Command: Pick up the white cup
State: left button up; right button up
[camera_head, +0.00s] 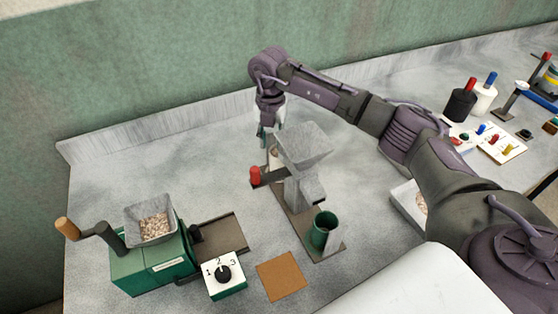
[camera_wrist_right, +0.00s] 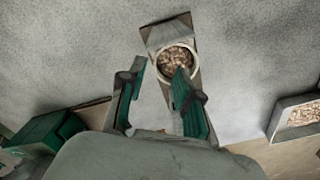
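A round cup with a pale rim (camera_wrist_right: 161,66), full of brown-white grain, stands on a narrow board in the right wrist view. It looks like the white cup. In the head view it is mostly hidden behind the grey hopper device (camera_head: 303,145). My right gripper (camera_head: 267,137) points down behind that device; in the wrist view its green fingers (camera_wrist_right: 157,84) are apart. One fingertip overlaps the cup's near rim in the picture; I cannot tell whether they touch. Nothing is held between the fingers. My left gripper is not in view.
A green mill (camera_head: 152,272) with a crank and a grain-filled hopper stands at the front left, beside a numbered dial box (camera_head: 226,287). A green cup (camera_head: 324,229) stands on the device's near end. A grain tray (camera_wrist_right: 276,124) is at right. The back-left counter is clear.

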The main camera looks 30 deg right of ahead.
aim_at(270, 150)
jog(key=shift+f, duration=0.25)
jog(key=f+p, duration=0.2)
jog(key=f, duration=0.1)
jog(key=shift+w+a+f, duration=0.1)
jog(key=shift+w+f, duration=0.2)
jog(key=shift+w, duration=0.05)
jog(key=shift+f, duration=0.55)
grip_shut()
